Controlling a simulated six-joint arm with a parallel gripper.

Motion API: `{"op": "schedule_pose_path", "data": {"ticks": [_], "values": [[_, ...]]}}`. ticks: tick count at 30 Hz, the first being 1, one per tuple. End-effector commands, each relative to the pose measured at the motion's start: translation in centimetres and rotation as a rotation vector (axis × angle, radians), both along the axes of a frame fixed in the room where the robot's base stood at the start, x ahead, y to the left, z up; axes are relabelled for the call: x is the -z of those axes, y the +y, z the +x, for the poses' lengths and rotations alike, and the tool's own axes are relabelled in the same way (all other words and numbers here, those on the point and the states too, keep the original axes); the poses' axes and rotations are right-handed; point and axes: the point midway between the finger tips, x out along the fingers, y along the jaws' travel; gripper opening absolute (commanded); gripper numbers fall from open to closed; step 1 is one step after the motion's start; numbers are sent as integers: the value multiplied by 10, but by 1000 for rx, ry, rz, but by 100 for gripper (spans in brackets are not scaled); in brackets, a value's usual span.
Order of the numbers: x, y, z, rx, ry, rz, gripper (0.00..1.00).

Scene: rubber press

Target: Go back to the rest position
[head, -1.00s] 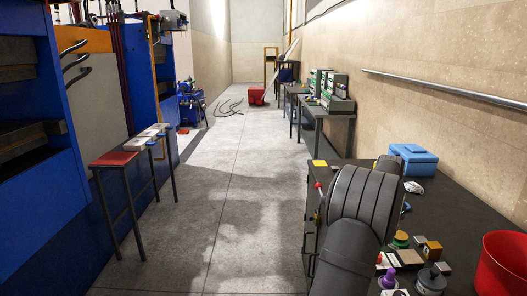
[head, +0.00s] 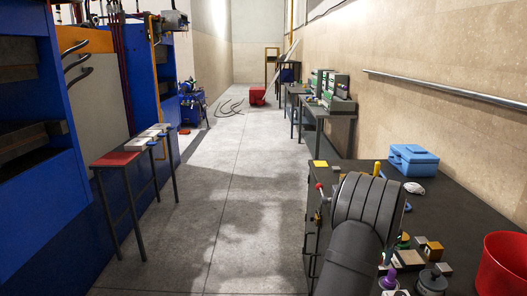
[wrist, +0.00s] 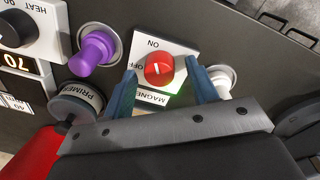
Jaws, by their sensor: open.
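In the wrist view, my gripper (wrist: 163,73) is open. Its two blue fingers are on either side of a red knob (wrist: 158,70), with gaps between them and the knob. The knob sits on a white plate (wrist: 176,46) with ON and OFF marks and a partly hidden label starting "MAGNE". A small green light shows beside the knob. Nothing is held. In the head view, my dark arm hides the gripper at the right, over the dark workbench (head: 468,216).
A purple button (wrist: 95,52), a grey cap marked PRIMER (wrist: 75,102) and a HEAT dial (wrist: 18,27) are close by. The bench has a blue box (head: 413,160), a red bin (head: 503,263) and small blocks. The aisle floor (head: 250,200) is clear.

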Motion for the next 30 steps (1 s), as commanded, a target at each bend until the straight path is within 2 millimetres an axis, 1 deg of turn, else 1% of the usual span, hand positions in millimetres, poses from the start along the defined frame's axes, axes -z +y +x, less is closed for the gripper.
{"op": "schedule_pose_path", "data": {"ticks": [5, 8, 29, 30], "values": [[-17, 0, 2, 1, -4, -2, 53], [-35, 1, 3, 1, -4, -2, 53], [-174, 5, 9, 1, -4, -3, 53], [-167, 5, 8, 1, 2, 1, 53]]}}
